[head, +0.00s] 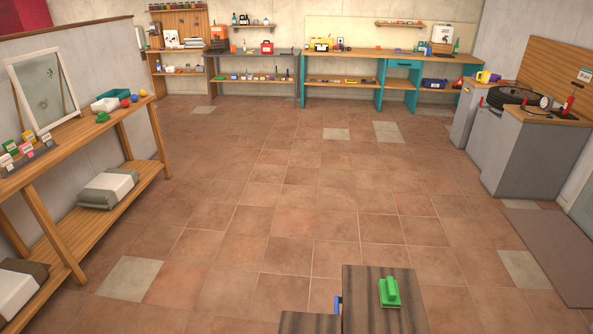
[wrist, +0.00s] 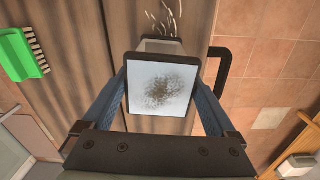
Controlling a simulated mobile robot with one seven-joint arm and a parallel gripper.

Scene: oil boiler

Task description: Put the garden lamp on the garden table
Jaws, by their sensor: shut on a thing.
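A dark brown wooden top (wrist: 75,60) lies behind the lamp in the wrist view. It seems to be the same wooden top (head: 360,312) at the bottom of the head view, perhaps the garden table. I cannot tell whether the lamp touches it. The lamp is not clearly visible in the head view.
A green brush (head: 389,292) lies on the wooden top and also shows in the wrist view (wrist: 22,55). A wooden shelf bench (head: 75,150) stands left, grey cabinets (head: 530,160) right, and workbenches (head: 390,62) at the back. The tiled floor between is clear.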

